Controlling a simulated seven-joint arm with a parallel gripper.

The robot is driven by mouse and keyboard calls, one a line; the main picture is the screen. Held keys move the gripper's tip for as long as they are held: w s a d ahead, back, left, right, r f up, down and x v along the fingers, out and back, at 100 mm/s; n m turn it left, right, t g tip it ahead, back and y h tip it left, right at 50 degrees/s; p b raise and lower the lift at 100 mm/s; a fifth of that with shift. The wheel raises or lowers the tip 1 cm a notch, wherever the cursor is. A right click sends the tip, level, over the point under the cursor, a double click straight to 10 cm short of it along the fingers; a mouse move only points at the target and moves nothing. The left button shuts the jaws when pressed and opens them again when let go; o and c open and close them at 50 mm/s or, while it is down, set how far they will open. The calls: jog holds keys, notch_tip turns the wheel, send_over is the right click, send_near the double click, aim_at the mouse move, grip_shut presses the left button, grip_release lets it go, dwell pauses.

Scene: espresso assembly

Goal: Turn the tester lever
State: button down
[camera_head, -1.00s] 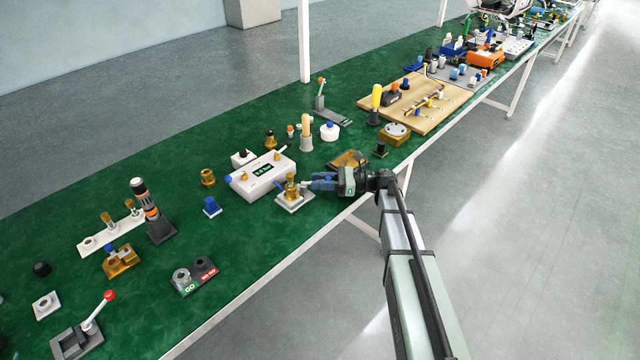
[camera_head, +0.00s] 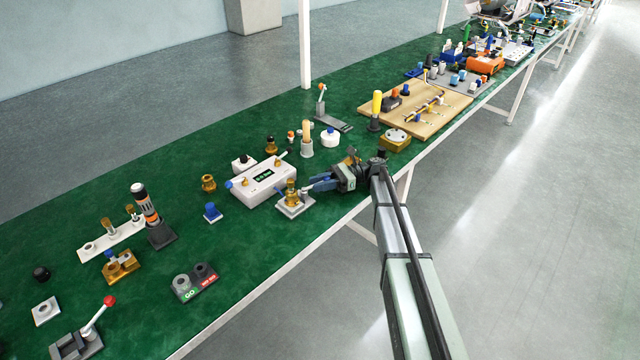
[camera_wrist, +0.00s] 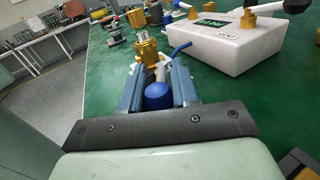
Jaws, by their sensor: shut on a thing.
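The tester is a white box (camera_head: 262,184) with a green-lit display, on the green table. In front of it a brass fitting (camera_head: 291,193) stands upright on a small pale square plate (camera_head: 294,209). A short light-coloured lever (camera_wrist: 160,72) reaches from beside the brass fitting toward me and ends in a blue knob (camera_wrist: 158,96). My gripper (camera_head: 314,188) comes in from the right, with its blue fingers at the lever. In the wrist view my gripper (camera_wrist: 159,85) is shut with the blue knob between its fingers. The fingers hide the knob in the head view.
A blue cap on a base (camera_head: 212,212) and a brass part (camera_head: 208,183) stand left of the tester. A white-lidded round pot (camera_head: 330,138) and a wooden board (camera_head: 424,105) lie farther along. The table's front edge (camera_head: 345,217) runs below my gripper.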

jog(key=shift+f, duration=0.1)
jog(key=c, duration=0.9)
grip_release()
notch_tip(320, 180, up, 10)
jog(key=shift+r, duration=0.1)
jog(key=shift+o, duration=0.2)
